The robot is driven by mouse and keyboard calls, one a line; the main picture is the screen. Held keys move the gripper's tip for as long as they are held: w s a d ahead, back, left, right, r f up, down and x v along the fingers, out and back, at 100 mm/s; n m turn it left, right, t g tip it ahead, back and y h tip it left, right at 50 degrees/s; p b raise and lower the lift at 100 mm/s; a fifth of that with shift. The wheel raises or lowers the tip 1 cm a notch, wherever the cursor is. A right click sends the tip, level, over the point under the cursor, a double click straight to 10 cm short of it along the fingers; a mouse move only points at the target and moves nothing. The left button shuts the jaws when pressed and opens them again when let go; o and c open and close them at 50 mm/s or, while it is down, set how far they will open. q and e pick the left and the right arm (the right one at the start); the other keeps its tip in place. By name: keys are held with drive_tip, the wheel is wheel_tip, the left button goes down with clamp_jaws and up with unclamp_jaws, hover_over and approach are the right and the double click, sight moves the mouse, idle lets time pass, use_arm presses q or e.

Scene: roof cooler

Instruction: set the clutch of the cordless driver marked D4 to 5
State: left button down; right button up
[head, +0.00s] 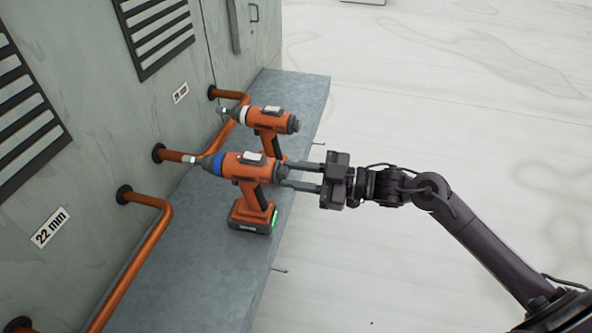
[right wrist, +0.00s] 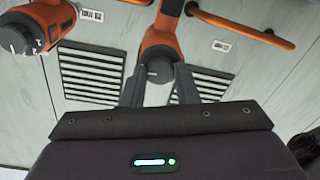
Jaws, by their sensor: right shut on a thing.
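Two orange cordless drivers stand upright on the grey ledge. The near driver (head: 246,170) has a blue collar, a grey patch on top and a battery base with a green light. The far driver (head: 270,120) has a white collar; it also shows at the left of the right wrist view (right wrist: 55,22). No D4 mark or clutch number is legible. My right gripper (head: 284,177) comes from the right, its fingers shut on the dark rear dial of the near driver. In the right wrist view this dial (right wrist: 159,69) sits between the fingertips. My left gripper is out of view.
The ledge (head: 215,285) runs along a grey-green cabinet wall with louvres (head: 160,33). Copper pipes (head: 150,240) come out of the wall close to the drivers' noses. A label reads 22 mm (head: 49,228). The pale floor (head: 430,90) at right is open.

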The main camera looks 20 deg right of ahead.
idle(0.3)
drive_tip(key=o, duration=1)
drive_tip(key=shift+c, duration=0.2)
drive_tip(key=b+v, duration=0.2)
drive_tip(key=v, duration=0.5)
drive_tip(key=shift+s+d, duration=0.2)
drive_tip(key=shift+d, duration=0.15)
drive_tip(key=shift+f, duration=0.1)
